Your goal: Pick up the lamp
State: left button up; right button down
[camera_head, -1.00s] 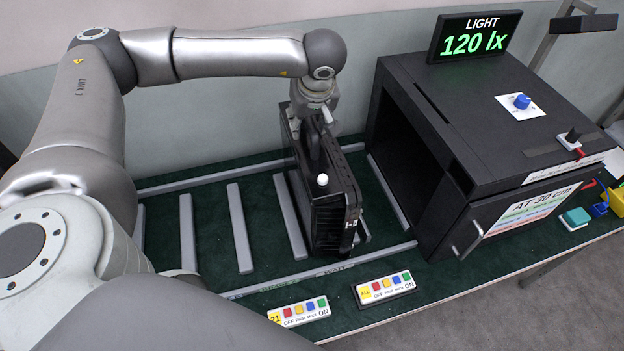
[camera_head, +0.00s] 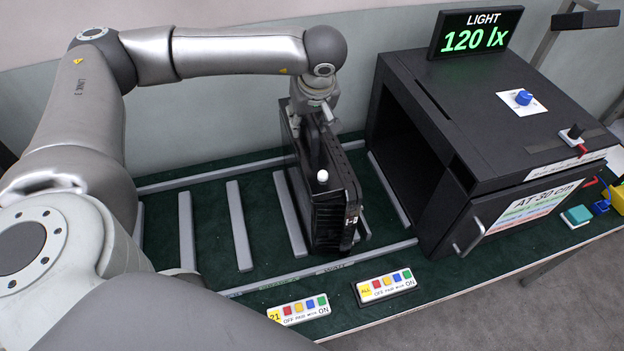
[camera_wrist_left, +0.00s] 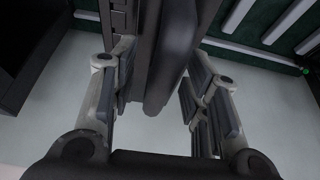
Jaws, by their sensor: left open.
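The lamp, a black floodlight housing (camera_head: 335,205), stands upright in the slotted rack on the green table, left of the black box. A small white knob shows on its top. My left gripper (camera_head: 318,118) is at the lamp's top, pointing down, and partly hidden behind its upper edge. In the left wrist view the open fingers (camera_wrist_left: 160,85) stand on both sides of a dark bar-like part of the lamp (camera_wrist_left: 168,50). A gap shows on the right side; contact on the left cannot be told. My right gripper is not in view.
The open-fronted black box (camera_head: 480,140) stands close to the right, with a light display (camera_head: 475,35) reading 120 lx. Grey rack bars (camera_head: 240,228) to the left hold nothing. Two button panels (camera_head: 298,311) (camera_head: 385,287) lie at the front edge.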

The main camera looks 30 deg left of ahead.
pick_arm(q)
grip_shut()
dwell(0.4)
